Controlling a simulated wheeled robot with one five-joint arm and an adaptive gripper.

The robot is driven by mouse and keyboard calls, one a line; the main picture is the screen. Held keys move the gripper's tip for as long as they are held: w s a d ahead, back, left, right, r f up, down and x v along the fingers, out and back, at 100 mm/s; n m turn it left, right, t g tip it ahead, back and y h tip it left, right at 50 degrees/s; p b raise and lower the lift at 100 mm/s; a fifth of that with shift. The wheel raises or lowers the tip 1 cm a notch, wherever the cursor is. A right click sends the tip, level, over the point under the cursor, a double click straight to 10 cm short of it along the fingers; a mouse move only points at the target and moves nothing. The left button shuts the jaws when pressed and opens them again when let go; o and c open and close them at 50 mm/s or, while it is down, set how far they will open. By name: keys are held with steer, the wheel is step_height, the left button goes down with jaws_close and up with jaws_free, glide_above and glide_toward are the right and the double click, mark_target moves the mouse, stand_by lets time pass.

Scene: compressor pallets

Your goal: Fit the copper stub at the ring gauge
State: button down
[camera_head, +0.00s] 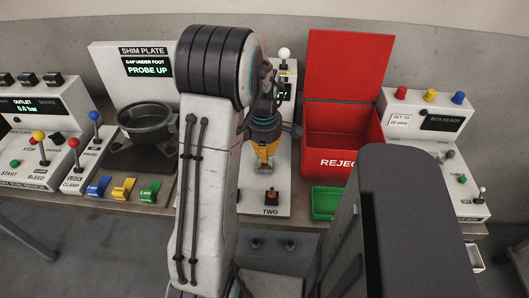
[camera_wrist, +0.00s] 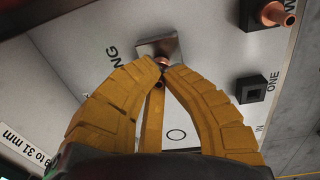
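My gripper (camera_wrist: 165,70), with yellow fingers, also shows in the head view (camera_head: 264,168), pointing down at the white gauge panel (camera_head: 282,120). Its fingertips come together on a small copper stub (camera_wrist: 162,61), mostly hidden between them. The stub is at a grey metal square block (camera_wrist: 172,44), beside partly hidden lettering ending in "NG". I cannot tell whether the stub is inside the block or just against it. The black square holder marked ONE (camera_wrist: 252,89) looks empty. Another copper stub (camera_wrist: 278,16) stands in the black holder marked TWO (camera_head: 271,199).
A red reject bin (camera_head: 342,165) and a green tray (camera_head: 325,203) stand right of the panel. A shim plate station with a dark round pot (camera_head: 147,123) is to the left. Control boxes with levers and buttons stand at both ends. My arm hides the panel's left side.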

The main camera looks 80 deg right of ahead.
steer(key=shift+f+b, duration=0.35)
steer(key=shift+f, duration=0.15)
steer(key=c, duration=1.3)
jaws_free()
steer(key=shift+c, duration=0.2)
step_height(320, 180, up, 12)
steer(key=shift+a, duration=0.35)
